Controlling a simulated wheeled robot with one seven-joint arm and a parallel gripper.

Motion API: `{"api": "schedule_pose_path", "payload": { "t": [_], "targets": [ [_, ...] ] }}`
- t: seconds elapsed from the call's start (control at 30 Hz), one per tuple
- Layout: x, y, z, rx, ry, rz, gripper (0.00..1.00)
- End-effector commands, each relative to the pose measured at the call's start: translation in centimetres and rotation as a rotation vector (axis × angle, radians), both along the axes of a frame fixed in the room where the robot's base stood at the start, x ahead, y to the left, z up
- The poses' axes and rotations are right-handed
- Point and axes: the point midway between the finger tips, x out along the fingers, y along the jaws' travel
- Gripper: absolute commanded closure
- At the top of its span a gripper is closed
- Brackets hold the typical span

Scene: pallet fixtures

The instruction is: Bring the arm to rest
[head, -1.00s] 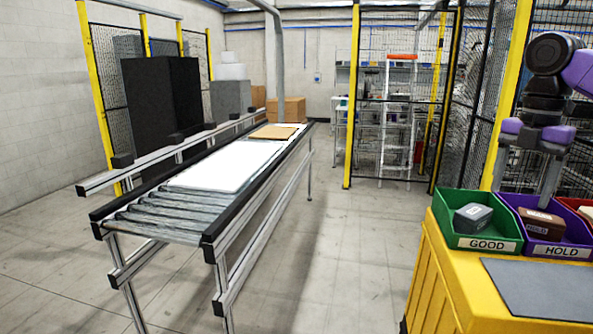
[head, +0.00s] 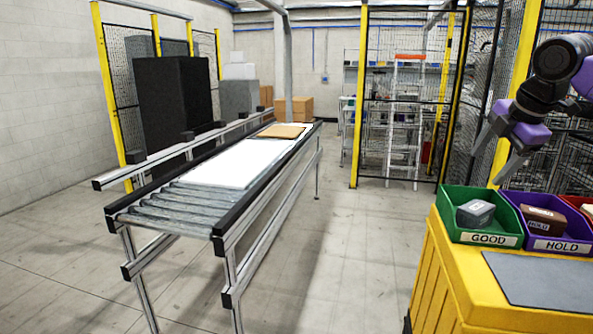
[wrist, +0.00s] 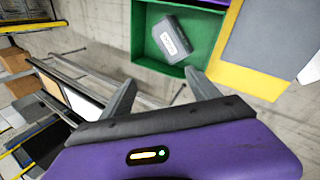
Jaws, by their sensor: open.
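My gripper (head: 497,158) is open and empty. In the head view it hangs at the right, above and behind the green GOOD bin, with its fingers pointing down and to the left. In the wrist view my gripper's two grey fingers (wrist: 163,88) are spread apart, with nothing between them but floor and the edge of the green bin. The green GOOD bin (head: 483,239) holds a grey box with a white label (head: 475,213); the box also shows in the wrist view (wrist: 171,40).
The purple HOLD bin (head: 556,246) holds a brown box (head: 543,221). A red bin is partly cut off at the right. A grey mat (head: 545,280) lies on the yellow stand (head: 440,265). A roller conveyor (head: 190,200) stands left. Open floor lies between.

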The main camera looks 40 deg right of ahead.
Motion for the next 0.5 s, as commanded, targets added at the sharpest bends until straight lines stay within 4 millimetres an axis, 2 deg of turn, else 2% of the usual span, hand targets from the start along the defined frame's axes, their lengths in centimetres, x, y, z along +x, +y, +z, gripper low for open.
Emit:
{"api": "schedule_pose_path", "payload": {
  "t": [0.03,0.17,0.27,0.4,0.5],
  "targets": [
    [1.6,0.2,-0.1,-0.002,-0.069,-0.012,0.3],
    [5.9,1.1,0.0,0.007,-0.255,-0.042,0.3],
    [9.5,2.6,0.2,0.042,-0.416,-0.056,0.3],
    [14.6,5.9,0.7,0.137,-0.669,-0.072,0.3],
    [17.5,8.7,1.2,0.231,-0.845,-0.083,0.3]
  ]
}}
